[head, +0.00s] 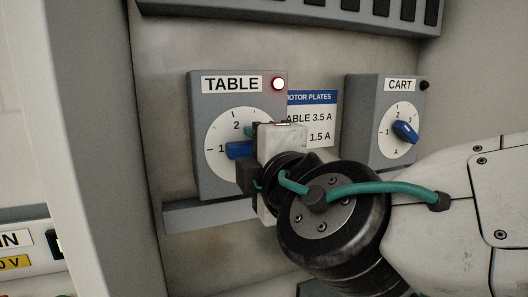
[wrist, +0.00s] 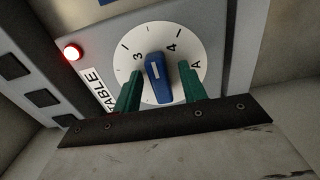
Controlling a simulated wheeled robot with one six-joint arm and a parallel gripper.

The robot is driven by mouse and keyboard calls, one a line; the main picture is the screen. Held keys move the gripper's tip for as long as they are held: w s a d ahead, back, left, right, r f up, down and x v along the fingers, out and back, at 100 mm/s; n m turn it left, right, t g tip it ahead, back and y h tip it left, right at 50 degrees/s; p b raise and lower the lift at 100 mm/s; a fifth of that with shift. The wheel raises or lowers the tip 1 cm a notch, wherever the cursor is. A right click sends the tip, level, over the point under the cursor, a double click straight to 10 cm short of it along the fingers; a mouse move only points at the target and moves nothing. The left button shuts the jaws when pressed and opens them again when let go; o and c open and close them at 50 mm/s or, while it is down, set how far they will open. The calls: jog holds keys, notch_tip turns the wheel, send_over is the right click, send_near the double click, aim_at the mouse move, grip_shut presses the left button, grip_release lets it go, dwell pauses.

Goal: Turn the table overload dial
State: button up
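The table overload dial (head: 217,136) is a white disc on a grey box marked TABLE, with a blue knob (head: 238,150). In the wrist view the blue knob (wrist: 158,80) stands between the green fingertips of my gripper (wrist: 160,88). A gap shows on both sides of the knob, so my gripper is open around it. The knob's white mark lies toward the edge between 3 and 4. In the head view my gripper (head: 250,150) hides the dial's right and lower parts.
A red lamp (head: 278,84) is lit on the TABLE box. A plate sign (head: 314,108), partly hidden, reads "ABLE 3.5 A" and "1.5 A". The CART dial (head: 397,134) is on a box at the right; its lamp (head: 424,85) is dark. A ledge (head: 205,213) runs below the TABLE box.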

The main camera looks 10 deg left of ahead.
jog(key=v, duration=0.8)
jog(key=shift+w+a, duration=0.1)
